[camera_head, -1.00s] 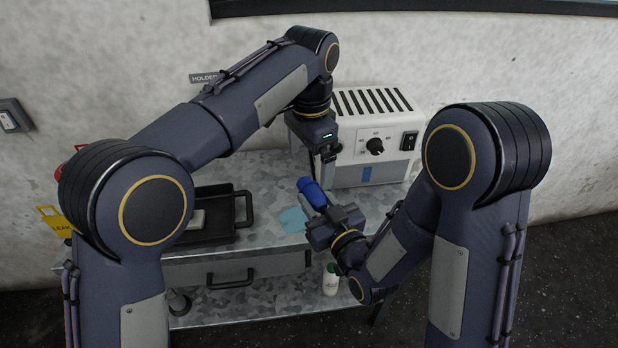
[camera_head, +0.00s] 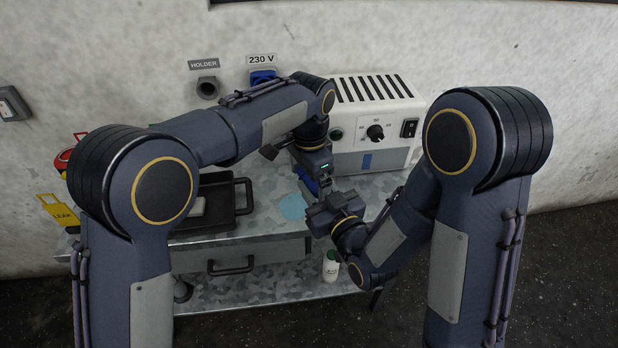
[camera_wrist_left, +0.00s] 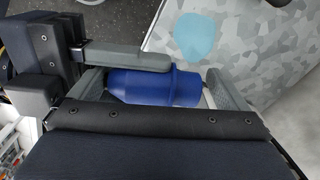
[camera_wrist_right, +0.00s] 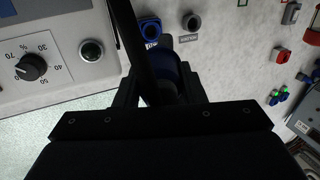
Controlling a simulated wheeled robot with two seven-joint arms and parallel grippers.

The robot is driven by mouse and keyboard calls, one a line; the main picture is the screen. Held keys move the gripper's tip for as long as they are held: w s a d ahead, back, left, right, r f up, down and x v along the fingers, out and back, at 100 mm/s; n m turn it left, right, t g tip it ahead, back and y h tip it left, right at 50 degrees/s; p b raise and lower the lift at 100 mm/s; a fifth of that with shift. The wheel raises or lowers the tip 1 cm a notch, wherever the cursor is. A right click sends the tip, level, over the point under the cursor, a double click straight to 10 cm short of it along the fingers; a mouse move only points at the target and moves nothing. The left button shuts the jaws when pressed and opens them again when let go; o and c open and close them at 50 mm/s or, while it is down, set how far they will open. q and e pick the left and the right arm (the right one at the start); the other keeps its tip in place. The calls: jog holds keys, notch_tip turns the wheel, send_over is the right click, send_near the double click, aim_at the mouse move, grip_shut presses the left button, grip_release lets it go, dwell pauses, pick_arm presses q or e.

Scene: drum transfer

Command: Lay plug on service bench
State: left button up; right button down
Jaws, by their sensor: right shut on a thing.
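The blue plug (camera_wrist_left: 155,87) is a ribbed cylinder held above the service bench (camera_head: 265,187), which has a mottled grey metal top. In the head view only a little blue of the plug (camera_head: 311,186) shows between my grippers. My right gripper (camera_head: 322,205) is shut on the plug, and its grey finger lies along the plug in the left wrist view. My left gripper (camera_head: 318,180) has come over the plug from above. Its fingers stand apart around the plug's two ends, with a small gap visible at the right end. Contact at the left end is unclear.
A white power unit (camera_head: 375,122) with a knob stands at the bench's back right. A black tray (camera_head: 222,207) lies on the left, and a light blue patch (camera_head: 292,206) marks the bench top. A blue 230 V socket (camera_head: 263,76) and a round holder (camera_head: 208,88) are on the wall.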

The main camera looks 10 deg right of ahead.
pick_arm(q)
jog(key=c, duration=0.7)
jog(key=shift+w, duration=0.1)
jog(key=shift+c, duration=0.8)
pick_arm(e)
jog(key=c, duration=1.3)
grip_release()
jog(key=shift+c, duration=0.2)
jog(key=o, duration=0.5)
